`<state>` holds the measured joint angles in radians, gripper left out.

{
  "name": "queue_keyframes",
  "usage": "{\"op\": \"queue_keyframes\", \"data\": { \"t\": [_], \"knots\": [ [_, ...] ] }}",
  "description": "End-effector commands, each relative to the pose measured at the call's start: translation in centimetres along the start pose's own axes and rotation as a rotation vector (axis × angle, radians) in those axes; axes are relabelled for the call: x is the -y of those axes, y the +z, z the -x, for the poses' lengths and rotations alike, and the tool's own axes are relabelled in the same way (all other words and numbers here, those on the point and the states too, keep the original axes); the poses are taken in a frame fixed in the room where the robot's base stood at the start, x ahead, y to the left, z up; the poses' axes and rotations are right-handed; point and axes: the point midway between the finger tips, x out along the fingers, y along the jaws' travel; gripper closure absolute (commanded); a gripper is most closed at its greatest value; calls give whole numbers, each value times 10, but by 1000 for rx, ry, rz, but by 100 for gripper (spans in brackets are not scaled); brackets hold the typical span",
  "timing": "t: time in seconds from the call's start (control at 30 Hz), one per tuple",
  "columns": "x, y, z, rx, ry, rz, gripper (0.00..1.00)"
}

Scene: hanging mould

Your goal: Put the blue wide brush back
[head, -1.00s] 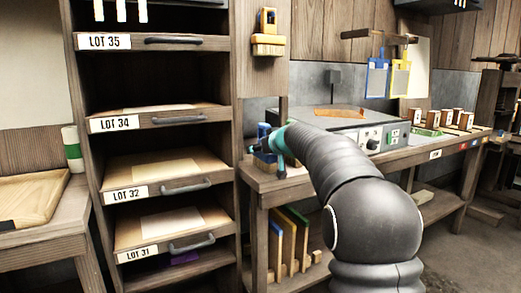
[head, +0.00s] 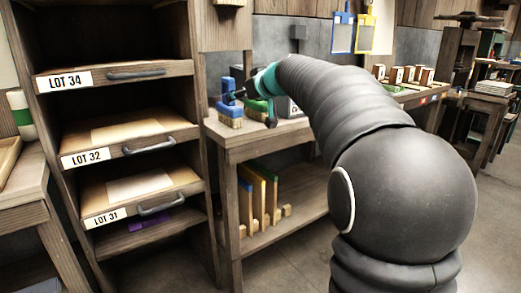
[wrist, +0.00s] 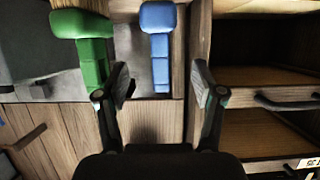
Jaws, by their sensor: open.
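The blue wide brush (head: 229,118) stands bristles down at the left end of the wooden bench, with its blue handle up. My gripper (head: 254,97) is just to its right in the head view, partly hidden by my arm. In the wrist view, my gripper (wrist: 162,88) is open and empty. The blue brush (wrist: 160,45) lies beyond the fingertips, roughly in line with the gap between them. A green brush (wrist: 85,45) stands beside it, left of the left finger. The green brush (head: 257,105) is partly covered by my gripper in the head view.
A shelf rack with drawers marked LOT 34 (head: 63,80), LOT 32 and LOT 31 stands left of the bench (head: 262,137). Blue and yellow framed screens (head: 343,30) hang behind. Boards (head: 258,203) stand on the lower bench shelf. Open floor lies at right.

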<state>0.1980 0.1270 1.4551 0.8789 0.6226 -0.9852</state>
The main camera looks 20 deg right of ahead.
Motion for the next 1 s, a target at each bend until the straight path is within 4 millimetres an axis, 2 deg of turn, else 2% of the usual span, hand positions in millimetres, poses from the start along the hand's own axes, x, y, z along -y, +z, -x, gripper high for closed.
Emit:
{"op": "queue_keyframes", "data": {
  "t": [0.2,0.27,0.37,0.57,0.7,0.83,1.0],
  "knots": [
    [5,3,5,10,-3,-4,32],
    [13,10,12,28,-7,-9,32],
    [36,32,35,87,-16,-29,32],
    [91,111,101,263,-10,-89,32],
    [121,177,149,388,22,-127,32],
    [142,243,193,495,72,-159,32],
    [155,324,240,608,153,-190,32]
  ]
}}
